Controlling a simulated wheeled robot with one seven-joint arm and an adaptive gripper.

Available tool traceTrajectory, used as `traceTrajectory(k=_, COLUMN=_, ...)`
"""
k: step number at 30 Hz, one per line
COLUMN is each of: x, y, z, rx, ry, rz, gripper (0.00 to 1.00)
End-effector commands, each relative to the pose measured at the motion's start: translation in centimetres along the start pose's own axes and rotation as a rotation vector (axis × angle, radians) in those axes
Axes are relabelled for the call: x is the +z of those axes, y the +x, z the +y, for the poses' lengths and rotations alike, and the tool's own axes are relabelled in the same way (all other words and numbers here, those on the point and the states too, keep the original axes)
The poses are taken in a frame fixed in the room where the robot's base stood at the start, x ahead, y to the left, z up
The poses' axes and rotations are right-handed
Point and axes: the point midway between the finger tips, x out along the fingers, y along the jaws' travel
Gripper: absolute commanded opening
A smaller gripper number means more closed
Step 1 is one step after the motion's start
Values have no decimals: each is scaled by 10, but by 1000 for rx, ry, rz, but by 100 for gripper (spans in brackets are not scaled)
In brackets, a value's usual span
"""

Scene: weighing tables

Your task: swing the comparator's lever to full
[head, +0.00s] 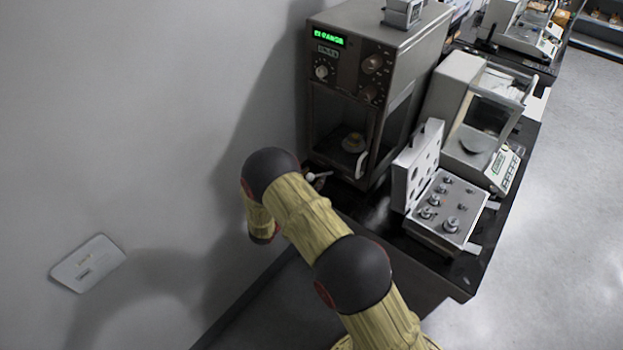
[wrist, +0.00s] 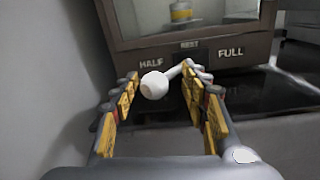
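In the wrist view the rod leaves the front below the REST mark, and the knob sits to the left, below HALF. FULL is at the right. My gripper (wrist: 163,77) is open, its yellow-padded fingers on either side of the knob. The right finger overlaps the rod; I cannot tell whether they touch.
A weight box (head: 450,236) with an open lid and several weights stands right of the comparator. A balance (head: 453,90) stands behind it. The wall (head: 150,120) is close on the left. Floor (head: 570,250) is clear at the right.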

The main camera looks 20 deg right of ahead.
Motion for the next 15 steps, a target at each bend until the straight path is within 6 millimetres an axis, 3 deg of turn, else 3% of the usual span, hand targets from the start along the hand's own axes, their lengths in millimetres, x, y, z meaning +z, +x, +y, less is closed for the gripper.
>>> traceTrajectory(k=15, x=0, y=0, z=0, rx=1, ry=1, rz=0, gripper=13)
